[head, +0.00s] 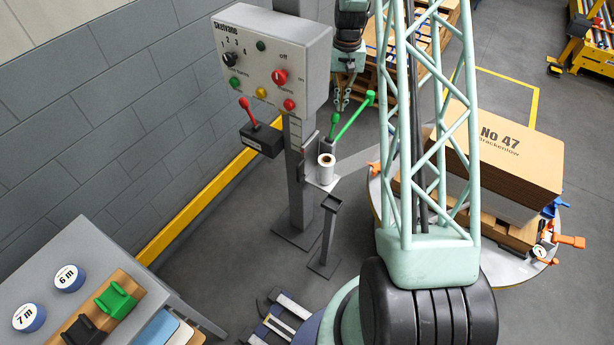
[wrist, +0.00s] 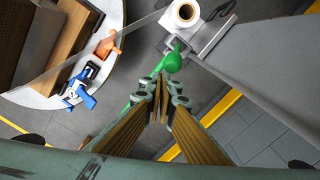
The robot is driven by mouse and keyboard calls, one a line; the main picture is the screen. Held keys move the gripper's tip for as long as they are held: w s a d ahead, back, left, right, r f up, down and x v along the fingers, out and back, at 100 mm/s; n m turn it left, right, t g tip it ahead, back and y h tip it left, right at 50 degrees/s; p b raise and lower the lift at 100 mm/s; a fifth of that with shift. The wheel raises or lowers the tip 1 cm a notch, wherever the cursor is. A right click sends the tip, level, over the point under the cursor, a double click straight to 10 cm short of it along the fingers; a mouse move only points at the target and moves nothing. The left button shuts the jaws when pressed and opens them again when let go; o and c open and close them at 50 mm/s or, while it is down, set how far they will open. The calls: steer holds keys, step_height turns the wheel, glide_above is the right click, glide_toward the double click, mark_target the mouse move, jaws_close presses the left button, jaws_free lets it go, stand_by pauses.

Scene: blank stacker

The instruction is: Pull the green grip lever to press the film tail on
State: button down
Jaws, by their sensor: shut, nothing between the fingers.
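The green grip lever (head: 354,114) slants up to the right from the film bracket on the post in the head view. A shorter green piece (head: 334,119) stands at its left. The white film roll (head: 326,170) sits on the bracket; it also shows at the top of the wrist view (wrist: 186,14). My gripper (head: 342,106) is shut and empty, above and beside the lever. In the wrist view its fingertips (wrist: 160,88) are close to a rounded green part (wrist: 173,63), with green rod (wrist: 128,101) at their left. Whether they touch it I cannot tell.
A control box (head: 272,60) tops the post. A red-knobbed lever on a black box (head: 262,138) is at its left. A film strip stretches from the roll to the turntable (head: 510,274) with the carton stack (head: 500,155). A side table (head: 90,235) stands lower left.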

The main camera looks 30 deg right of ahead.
mark_target(333, 120)
steer(key=shift+f, duration=0.2)
steer(key=shift+f+b, duration=1.1)
steer(key=shift+f, duration=1)
steer(key=shift+s+a, duration=0.1)
steer(key=shift+a, duration=0.1)
steer(key=shift+s+a+f+b, duration=0.15)
steer(key=shift+s+a, duration=0.15)
steer(key=shift+a, duration=0.4)
steer(key=shift+s+a+r+b, duration=0.15)
steer(key=shift+s+a, duration=0.15)
steer(key=shift+a, duration=0.4)
steer(key=shift+s+a+f, duration=0.1)
steer(key=shift+s+a, duration=0.05)
steer(key=shift+a, duration=0.15)
steer(key=shift+s+a, duration=0.25)
steer(key=shift+a, duration=0.4)
steer(key=shift+d, duration=0.2)
steer(key=w+d, duration=0.2)
steer(key=d, duration=0.4)
steer(key=shift+w+r+p, duration=0.2)
steer(key=shift+w+p, duration=0.1)
steer(key=shift+w, duration=0.1)
